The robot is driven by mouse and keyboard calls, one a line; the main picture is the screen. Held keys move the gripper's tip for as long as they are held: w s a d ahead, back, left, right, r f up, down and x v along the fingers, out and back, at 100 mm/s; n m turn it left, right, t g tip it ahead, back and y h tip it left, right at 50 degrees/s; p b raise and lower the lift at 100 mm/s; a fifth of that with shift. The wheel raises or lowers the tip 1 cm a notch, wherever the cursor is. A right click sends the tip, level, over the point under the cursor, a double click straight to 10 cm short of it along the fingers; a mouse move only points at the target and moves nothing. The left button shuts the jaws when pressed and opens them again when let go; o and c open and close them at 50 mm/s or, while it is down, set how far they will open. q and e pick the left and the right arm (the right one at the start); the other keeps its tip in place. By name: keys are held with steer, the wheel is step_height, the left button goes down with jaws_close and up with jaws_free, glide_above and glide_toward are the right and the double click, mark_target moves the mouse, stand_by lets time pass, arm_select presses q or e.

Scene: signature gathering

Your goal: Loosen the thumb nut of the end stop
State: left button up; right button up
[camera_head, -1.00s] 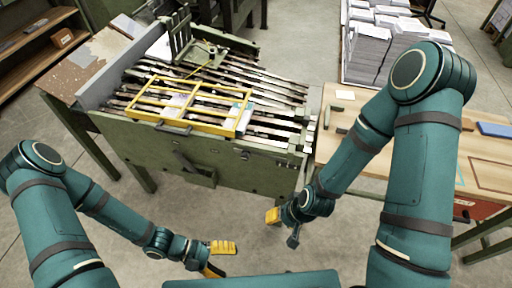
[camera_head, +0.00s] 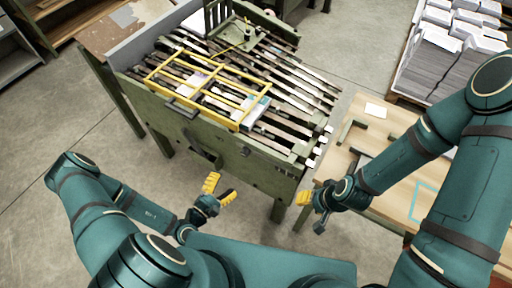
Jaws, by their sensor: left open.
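The green gathering machine (camera_head: 215,130) stands ahead, with dark rails across its top and a yellow frame (camera_head: 190,97) over them. A green upright bracket with bars (camera_head: 216,14) stands at its far end; I cannot tell whether it is the end stop. No thumb nut can be made out at this size. My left gripper (camera_head: 220,190) has yellow fingers spread apart, empty, in front of the machine's near side. My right gripper (camera_head: 305,198) is near the machine's right front corner; only one yellow finger shows clearly.
Stacks of paper (camera_head: 455,60) stand at the back right. Shelves are at the far left. The concrete floor at left (camera_head: 60,120) is clear.

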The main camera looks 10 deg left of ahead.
mark_target(243, 155)
arm_select(q)
steer(key=shift+n+t+y, duration=0.3)
steer(key=shift+y, duration=0.3)
steer(key=x, duration=0.4)
steer(key=b+x, duration=0.1)
steer(key=x, duration=0.4)
steer(key=b+x, duration=0.1)
steer(key=x, duration=0.4)
steer(key=shift+w+a+f, duration=0.1)
steer(key=shift+a+f, duration=0.15)
steer(key=shift+a, duration=0.15)
jaws_close()
